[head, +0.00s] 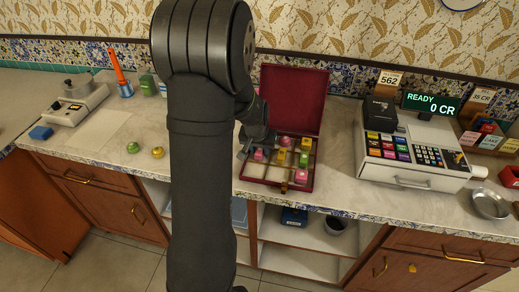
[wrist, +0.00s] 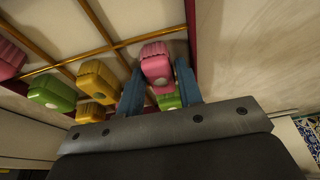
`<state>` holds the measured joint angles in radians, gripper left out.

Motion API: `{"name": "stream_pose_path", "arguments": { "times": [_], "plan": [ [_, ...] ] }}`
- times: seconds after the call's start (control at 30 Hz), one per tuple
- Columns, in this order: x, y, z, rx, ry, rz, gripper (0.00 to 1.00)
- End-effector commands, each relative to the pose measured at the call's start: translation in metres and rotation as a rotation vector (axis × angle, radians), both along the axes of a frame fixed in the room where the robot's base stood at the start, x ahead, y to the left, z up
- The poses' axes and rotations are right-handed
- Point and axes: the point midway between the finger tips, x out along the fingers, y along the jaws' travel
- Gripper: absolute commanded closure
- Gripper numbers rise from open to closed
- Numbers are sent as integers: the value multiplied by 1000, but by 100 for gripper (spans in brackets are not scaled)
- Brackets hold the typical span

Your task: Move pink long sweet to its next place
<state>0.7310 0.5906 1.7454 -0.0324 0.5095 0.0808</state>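The pink long sweet (wrist: 157,68) is ridged and lies between the two blue fingers of my gripper (wrist: 158,72) in the wrist view. The fingers stand close along both its sides. I cannot tell whether they press on it or whether it is lifted. In the head view my gripper (head: 257,148) is over the left part of the open sweet box (head: 312,186), with a pink sweet (head: 259,155) just below it. A green sweet (wrist: 168,101) is partly hidden behind the pink sweet and my gripper in the wrist view.
The box also holds a yellow sweet (wrist: 97,82), a green sweet (wrist: 50,92) and other pink ones. Its red lid (head: 295,95) stands open behind. A cash register (head: 415,150) stands at right. Green (head: 133,147) and yellow (head: 157,152) sweets lie on the counter at left.

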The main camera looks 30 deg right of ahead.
Motion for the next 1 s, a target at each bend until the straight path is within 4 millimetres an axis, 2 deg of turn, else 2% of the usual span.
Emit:
{"name": "stream_pose_path", "arguments": {
  "times": [0.17,0.6,0.8,1.0],
  "plan": [
    [-3,3,20,-4,-4,0,67],
    [-20,20,95,-2,-4,0,67],
    [-24,24,112,-1,-1,0,67],
    [-25,25,116,-1,-1,0,67]
  ]
}}
